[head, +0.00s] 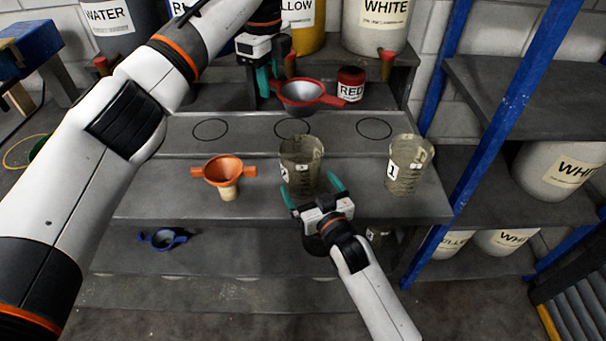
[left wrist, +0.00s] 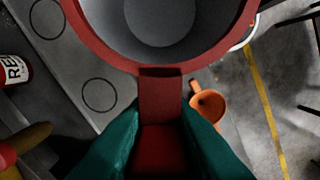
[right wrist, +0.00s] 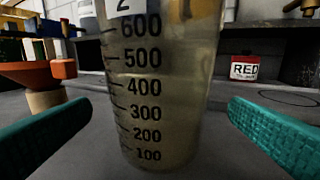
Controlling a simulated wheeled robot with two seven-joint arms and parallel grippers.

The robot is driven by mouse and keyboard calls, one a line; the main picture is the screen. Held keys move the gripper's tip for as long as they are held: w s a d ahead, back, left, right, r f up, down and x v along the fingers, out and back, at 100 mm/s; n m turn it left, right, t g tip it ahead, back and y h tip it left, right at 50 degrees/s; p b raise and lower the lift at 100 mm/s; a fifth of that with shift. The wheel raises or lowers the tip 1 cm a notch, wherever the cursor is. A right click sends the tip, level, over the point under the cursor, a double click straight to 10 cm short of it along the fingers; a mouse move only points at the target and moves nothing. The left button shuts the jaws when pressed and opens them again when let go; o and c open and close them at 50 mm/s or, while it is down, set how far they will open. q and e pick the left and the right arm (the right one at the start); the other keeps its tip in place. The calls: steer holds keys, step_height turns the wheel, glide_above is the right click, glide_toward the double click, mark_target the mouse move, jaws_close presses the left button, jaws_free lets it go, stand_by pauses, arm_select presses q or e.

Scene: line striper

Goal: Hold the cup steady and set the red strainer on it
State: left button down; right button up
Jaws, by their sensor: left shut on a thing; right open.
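The red strainer (head: 303,91) is held above the upper step at the back; its bowl (left wrist: 165,55) fills the top of the left wrist view. My left gripper (head: 268,82) is shut on one of its handles (left wrist: 160,105). A translucent graduated cup marked 2 (head: 301,165) stands upright on the bench in the middle. My right gripper (head: 312,190) is open in front of it. In the right wrist view, cup 2 (right wrist: 160,85) is between the teal fingers, with a gap on each side. The strainer is behind and above cup 2, apart from it.
Cup 1 (head: 407,165) stands to the right. An orange strainer (head: 223,170) sits on a beige holder to the left. A red jar (head: 350,84) is beside the red strainer. A blue strainer (head: 163,239) lies on the lower shelf. The circled spots on the step are empty.

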steer(key=x, duration=0.5)
steer(key=shift+w, duration=0.3)
steer(key=shift+c, duration=0.3)
